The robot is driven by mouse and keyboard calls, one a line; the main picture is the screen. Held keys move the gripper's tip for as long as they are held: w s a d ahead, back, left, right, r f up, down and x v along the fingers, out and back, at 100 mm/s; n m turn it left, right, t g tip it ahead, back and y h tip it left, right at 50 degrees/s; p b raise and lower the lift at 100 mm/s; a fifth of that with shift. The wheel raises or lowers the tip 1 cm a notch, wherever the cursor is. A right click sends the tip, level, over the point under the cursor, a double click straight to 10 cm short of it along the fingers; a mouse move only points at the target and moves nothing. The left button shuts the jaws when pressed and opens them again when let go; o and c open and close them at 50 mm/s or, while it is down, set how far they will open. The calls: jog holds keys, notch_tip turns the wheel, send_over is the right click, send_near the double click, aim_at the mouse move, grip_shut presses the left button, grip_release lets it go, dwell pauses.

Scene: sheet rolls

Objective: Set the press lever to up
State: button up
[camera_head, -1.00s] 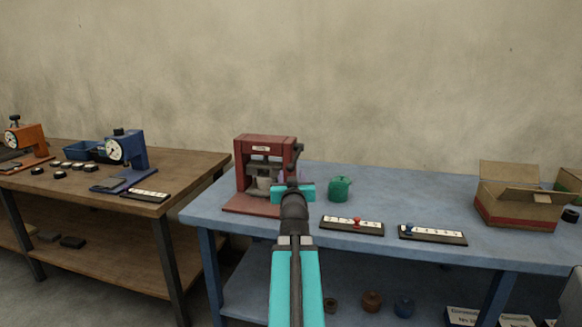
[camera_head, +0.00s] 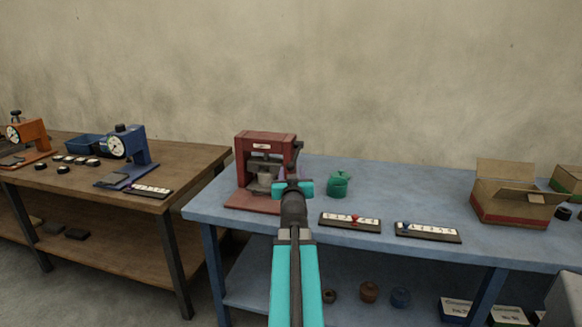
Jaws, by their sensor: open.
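The red press (camera_head: 266,147) stands at the left end of the blue table. Its dark lever (camera_head: 297,153) shows at the right side of the frame, just above my gripper in the picture. The lever's lower part is hidden behind my gripper and arm. My gripper (camera_head: 293,187) is at the press's right front, with its cyan parts to either side of the dark wrist. It is open and appears empty. I cannot tell whether it touches the lever.
A green pot (camera_head: 339,184) stands close to the right of my gripper. Two slider strips (camera_head: 350,222) (camera_head: 428,232) lie along the blue table's (camera_head: 400,190) front. An open cardboard box (camera_head: 512,198) is at the right.

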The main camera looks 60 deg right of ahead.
aim_at(291, 169)
jog(key=shift+x, duration=1.65)
grip_shut()
jog(key=shift+a+f, duration=0.1)
jog(key=shift+a, duration=0.1)
jog(key=shift+d+r+p, duration=0.1)
jog(key=shift+r+p, duration=0.15)
jog(key=shift+p, duration=0.05)
